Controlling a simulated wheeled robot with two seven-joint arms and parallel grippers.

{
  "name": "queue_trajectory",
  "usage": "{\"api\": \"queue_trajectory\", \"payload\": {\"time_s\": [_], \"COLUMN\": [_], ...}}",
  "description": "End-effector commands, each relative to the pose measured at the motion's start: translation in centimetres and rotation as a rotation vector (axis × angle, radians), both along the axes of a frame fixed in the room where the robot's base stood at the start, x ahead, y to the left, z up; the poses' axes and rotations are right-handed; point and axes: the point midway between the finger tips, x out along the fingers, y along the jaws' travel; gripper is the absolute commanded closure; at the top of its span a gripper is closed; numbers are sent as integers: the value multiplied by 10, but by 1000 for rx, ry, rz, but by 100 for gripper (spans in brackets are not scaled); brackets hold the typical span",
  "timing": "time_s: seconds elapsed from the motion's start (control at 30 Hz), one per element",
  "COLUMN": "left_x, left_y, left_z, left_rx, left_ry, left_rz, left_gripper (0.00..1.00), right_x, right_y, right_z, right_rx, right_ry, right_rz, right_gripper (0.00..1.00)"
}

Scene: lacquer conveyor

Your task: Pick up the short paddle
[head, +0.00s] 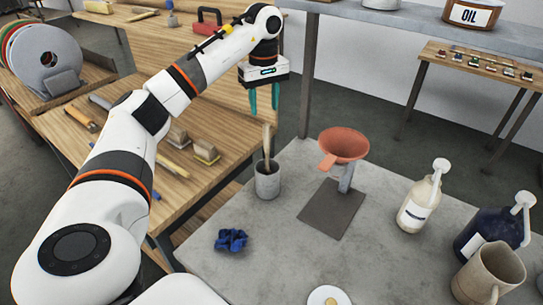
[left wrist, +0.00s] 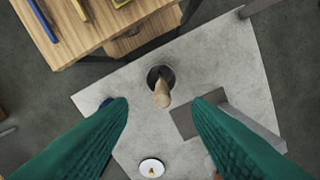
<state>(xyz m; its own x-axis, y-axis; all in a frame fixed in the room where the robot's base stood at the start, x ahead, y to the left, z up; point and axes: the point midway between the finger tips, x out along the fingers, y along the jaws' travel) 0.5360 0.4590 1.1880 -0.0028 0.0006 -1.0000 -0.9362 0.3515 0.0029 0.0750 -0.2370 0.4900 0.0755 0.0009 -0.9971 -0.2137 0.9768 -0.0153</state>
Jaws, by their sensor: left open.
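A pale wooden paddle (head: 267,142) stands in a grey cup (head: 267,182) near the left edge of the grey table, its upper end sticking out above the rim. In the left wrist view the paddle (left wrist: 162,94) shows from above, leaning out of the dark mouth of the cup (left wrist: 153,75). My left gripper (head: 264,103) is open and empty, its green fingers pointing down above the paddle, apart from it. In the left wrist view the paddle lies between the two fingers in the picture. My right gripper is not in view.
A cream pump bottle (head: 418,205), dark pump jug (head: 490,235) and beige mug (head: 490,275) stand right. A wooden bench (head: 190,185) is left.

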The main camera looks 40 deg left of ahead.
Motion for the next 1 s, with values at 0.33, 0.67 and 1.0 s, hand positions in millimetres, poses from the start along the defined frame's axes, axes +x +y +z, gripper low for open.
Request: {"api": "queue_trajectory", "payload": {"time_s": [0.33, 0.67, 1.0], "left_x": [-1, 0, 2], "left_y": [0, -8, -8], "left_z": [-53, -84, -112], "left_rx": [0, -1, 0], "left_ry": [3, 6, -1], "left_rz": [0, -1, 0], "left_gripper": [55, 55, 55], "right_x": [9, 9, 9], "right_y": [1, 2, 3], "right_z": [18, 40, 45], "right_rx": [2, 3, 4], "right_ry": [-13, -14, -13], "right_rz": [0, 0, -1], "right_gripper": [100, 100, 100]}}
